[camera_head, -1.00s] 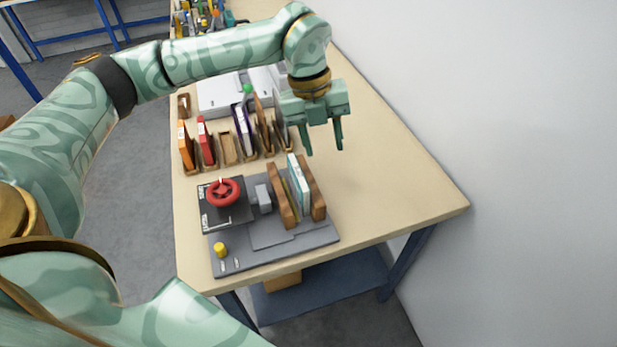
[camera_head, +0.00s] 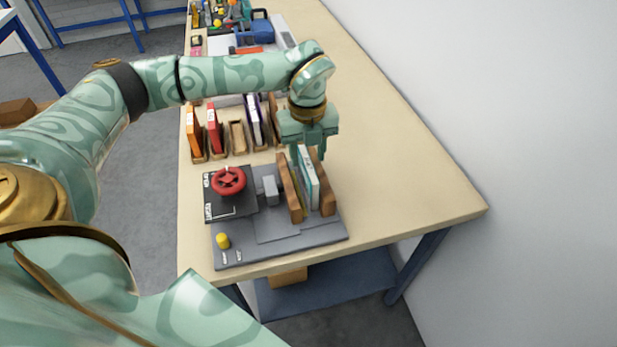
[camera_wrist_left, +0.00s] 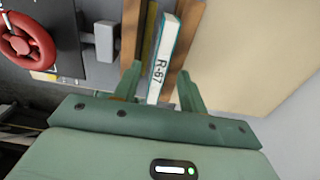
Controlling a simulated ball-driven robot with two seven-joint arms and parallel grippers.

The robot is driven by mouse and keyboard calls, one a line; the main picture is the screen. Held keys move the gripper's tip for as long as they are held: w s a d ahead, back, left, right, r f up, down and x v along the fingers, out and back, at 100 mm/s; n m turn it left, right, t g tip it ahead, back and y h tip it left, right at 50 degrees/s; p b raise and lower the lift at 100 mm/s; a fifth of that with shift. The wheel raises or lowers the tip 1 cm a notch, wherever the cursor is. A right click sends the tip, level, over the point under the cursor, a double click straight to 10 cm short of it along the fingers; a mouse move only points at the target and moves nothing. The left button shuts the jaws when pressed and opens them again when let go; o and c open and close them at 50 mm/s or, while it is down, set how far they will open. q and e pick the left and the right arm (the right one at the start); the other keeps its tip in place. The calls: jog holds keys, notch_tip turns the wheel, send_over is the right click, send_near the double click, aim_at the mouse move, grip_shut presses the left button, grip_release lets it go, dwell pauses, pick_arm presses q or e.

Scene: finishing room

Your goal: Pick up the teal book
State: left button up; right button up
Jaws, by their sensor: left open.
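The teal book (camera_head: 309,181) stands upright between two wooden boards of a press on the grey base plate. In the left wrist view the book (camera_wrist_left: 164,57) shows a white spine marked R-67, with a teal edge. My left gripper (camera_head: 309,153) is open and points down over the far end of the book. In the wrist view its two fingers (camera_wrist_left: 159,88) stand on either side of the book's near end, with gaps visible. I cannot tell whether they touch the boards. My right gripper is not in view.
The press has wooden boards (camera_head: 290,190) close on both sides of the book. A red handwheel (camera_head: 229,181) and a yellow knob (camera_head: 223,240) are on its left. Several books in wooden holders (camera_head: 237,137) stand behind. The table's right side (camera_head: 400,180) is clear.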

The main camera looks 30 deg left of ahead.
aim_at(308, 163)
pick_arm(q)
notch_tip(308, 163, down, 4)
jog(key=shift+d+r+b, duration=0.1)
jog(key=shift+b, duration=0.3)
grip_shut()
jog(key=shift+r, duration=0.1)
